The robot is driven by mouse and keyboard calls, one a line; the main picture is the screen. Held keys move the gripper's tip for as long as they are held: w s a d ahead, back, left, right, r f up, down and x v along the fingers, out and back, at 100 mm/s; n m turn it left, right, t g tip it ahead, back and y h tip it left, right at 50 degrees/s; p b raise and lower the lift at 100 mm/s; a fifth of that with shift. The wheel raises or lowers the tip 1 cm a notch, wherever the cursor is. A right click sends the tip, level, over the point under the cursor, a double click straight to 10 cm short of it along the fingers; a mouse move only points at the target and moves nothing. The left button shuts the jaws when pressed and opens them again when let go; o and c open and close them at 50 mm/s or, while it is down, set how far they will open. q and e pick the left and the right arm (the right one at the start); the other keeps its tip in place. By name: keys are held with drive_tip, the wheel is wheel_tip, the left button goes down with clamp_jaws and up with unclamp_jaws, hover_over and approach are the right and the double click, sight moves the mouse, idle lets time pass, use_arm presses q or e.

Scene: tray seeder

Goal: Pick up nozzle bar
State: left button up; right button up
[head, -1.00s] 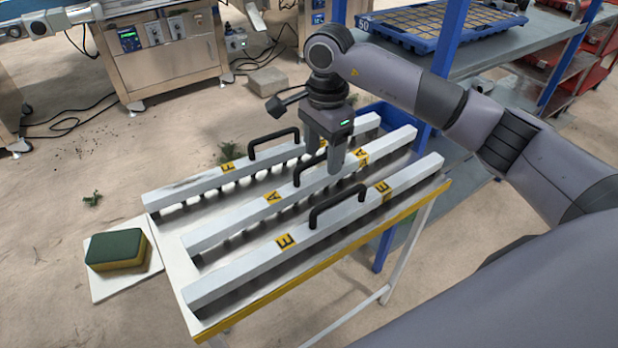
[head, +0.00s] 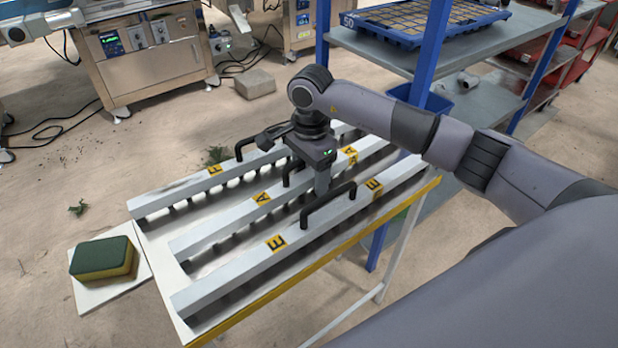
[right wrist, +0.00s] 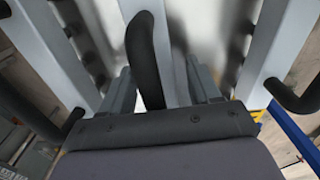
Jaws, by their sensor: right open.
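Three pale nozzle bars with black handles and yellow letter labels lie side by side on a table. The back bar (head: 180,186) is marked F, the middle bar (head: 222,222) A and the front bar (head: 228,268) E. My right gripper (head: 307,181) is open over the middle bar, at its handle (head: 289,175), which it partly hides. In the right wrist view, that black handle (right wrist: 144,55) stands between the two open fingers (right wrist: 162,85), nearer the left one. Whether a finger touches it cannot be told. My left gripper is not in view.
The front bar's handle (head: 328,203) stands close beside my right gripper. A green and yellow sponge (head: 102,258) lies on a white plate at the left. A blue-posted shelf (head: 480,55) with a blue seed tray (head: 430,33) stands behind my right arm.

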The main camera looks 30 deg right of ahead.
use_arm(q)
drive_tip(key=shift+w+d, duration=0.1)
use_arm(e)
drive_tip(key=c, duration=1)
drive_tip(key=shift+r, duration=0.15)
drive_tip(key=shift+c, duration=0.2)
